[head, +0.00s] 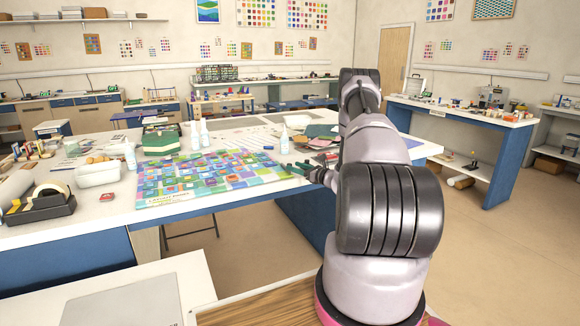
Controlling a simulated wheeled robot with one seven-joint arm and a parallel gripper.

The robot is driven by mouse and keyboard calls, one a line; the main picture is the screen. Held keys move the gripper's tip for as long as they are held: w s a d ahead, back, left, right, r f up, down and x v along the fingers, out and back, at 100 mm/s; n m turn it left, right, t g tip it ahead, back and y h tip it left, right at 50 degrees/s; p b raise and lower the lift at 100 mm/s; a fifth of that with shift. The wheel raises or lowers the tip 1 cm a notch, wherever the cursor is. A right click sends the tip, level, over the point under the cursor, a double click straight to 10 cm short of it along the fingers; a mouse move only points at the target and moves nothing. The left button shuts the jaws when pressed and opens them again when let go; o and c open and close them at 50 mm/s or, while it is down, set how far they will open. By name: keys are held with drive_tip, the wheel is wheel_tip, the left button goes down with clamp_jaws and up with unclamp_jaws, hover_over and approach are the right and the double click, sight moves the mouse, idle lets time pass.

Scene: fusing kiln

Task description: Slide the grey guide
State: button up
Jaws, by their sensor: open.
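I cannot pick out the grey guide with certainty in the head view. My gripper (301,170) is small and partly hidden behind my own arm. It is over the right part of the large work table, just right of the colourful patterned board (160,198). The gripper is open, and I see nothing held in it. My arm covers part of the table's right side, so things behind it are hidden.
White bottles (284,138), a green stack (161,140), a white tub (97,174) and a black tape dispenser (40,203) stand on the table. A flat grey panel (130,304) lies at the lower left. Open floor (480,260) is at right.

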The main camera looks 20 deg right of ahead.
sight(291, 165)
drive_tip(key=shift+x, duration=1.95)
clamp_jaws()
